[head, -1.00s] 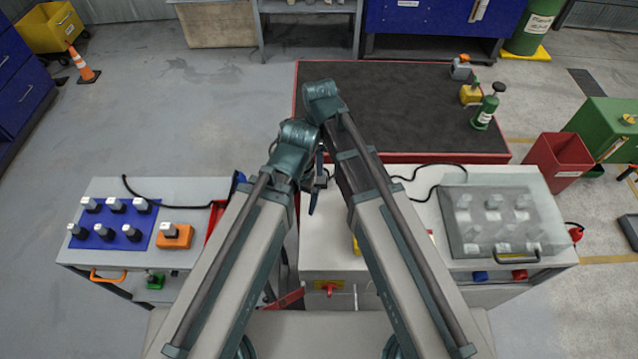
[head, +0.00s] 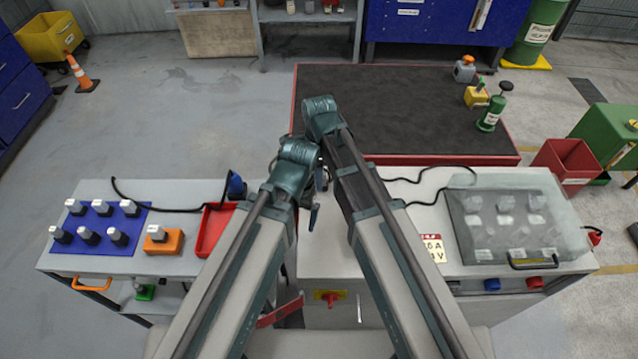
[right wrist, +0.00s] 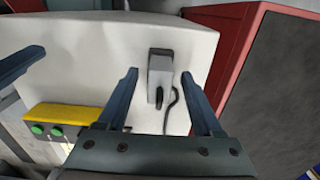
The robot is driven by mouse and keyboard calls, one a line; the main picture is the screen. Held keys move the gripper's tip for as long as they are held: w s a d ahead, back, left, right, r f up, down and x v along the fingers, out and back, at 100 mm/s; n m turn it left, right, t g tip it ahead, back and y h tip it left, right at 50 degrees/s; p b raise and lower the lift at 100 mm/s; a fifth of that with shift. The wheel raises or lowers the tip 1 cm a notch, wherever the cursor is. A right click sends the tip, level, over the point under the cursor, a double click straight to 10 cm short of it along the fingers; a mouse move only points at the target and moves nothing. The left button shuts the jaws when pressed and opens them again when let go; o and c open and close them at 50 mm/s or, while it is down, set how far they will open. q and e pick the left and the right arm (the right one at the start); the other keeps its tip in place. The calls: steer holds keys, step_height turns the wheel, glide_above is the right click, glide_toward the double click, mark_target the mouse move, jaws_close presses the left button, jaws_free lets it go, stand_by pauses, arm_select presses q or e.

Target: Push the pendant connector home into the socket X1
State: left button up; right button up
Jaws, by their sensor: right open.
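In the right wrist view, my right gripper (right wrist: 160,98) is open, its two fingers on either side of a grey block (right wrist: 160,72) with a dark end and a black cable (right wrist: 173,98). The fingers look apart from it. I cannot tell where connector and socket X1 divide, or how deep the connector sits. A yellow pendant box (right wrist: 68,116) with green buttons lies at the lower left. A blue finger (right wrist: 18,66) at the left edge seems to be my left gripper's, also in the head view (head: 313,213); its opening is unclear. The arms hide the connector in the head view.
The left bench holds a blue mat (head: 142,215) with several capped parts, an orange block (head: 165,243) and a red tray (head: 212,232). A clear-covered panel (head: 462,240) stands on the right bench. A dark red-edged mat (head: 400,100) lies beyond.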

jaws_close()
stand_by(0.3)
steer(key=shift+r, duration=0.1)
